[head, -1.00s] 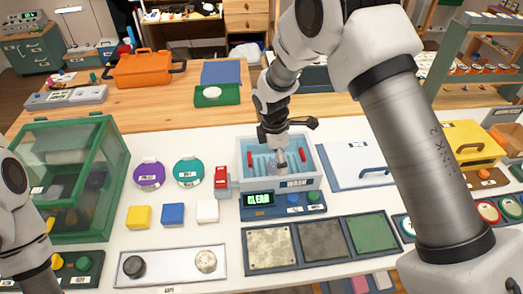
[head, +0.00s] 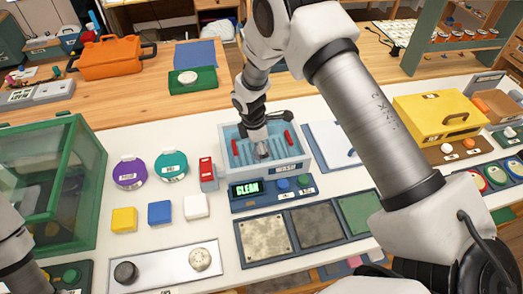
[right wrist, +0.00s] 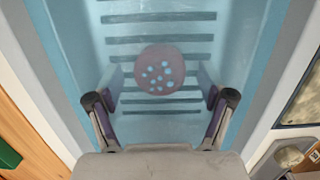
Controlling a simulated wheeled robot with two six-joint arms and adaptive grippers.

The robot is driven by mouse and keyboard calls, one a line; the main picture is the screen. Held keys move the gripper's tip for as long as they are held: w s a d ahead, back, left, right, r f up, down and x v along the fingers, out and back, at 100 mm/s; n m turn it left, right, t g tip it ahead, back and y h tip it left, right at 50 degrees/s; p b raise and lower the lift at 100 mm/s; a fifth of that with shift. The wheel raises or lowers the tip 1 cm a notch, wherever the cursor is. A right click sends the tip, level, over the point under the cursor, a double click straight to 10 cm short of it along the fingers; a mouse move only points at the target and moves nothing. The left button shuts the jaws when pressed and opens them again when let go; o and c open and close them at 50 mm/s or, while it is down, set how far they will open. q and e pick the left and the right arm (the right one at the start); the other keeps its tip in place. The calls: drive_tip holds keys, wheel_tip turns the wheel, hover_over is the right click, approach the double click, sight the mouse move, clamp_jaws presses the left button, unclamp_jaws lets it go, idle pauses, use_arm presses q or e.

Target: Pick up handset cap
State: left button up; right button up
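A round greyish-pink cap with several light-blue holes (right wrist: 164,70) lies in the blue wash basin in the right wrist view; I take it for the handset cap. My right gripper (right wrist: 161,98) is open, with one finger on each side of the cap and a gap showing on both sides. In the head view my right gripper (head: 263,150) reaches down into the wash basin (head: 304,172), and the cap is hardly visible there. My left gripper is out of view; only part of my left arm shows at the left edge.
The basin walls stand close around my right gripper. A panel reading CLEAN (head: 246,189) sits in front of it. A red-topped block (head: 207,172) stands to its left. A white tray (head: 165,262) with a black and a beige round piece lies at the front.

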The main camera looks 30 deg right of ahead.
drive_tip(key=c, duration=0.8)
drive_tip(key=shift+o, duration=0.2)
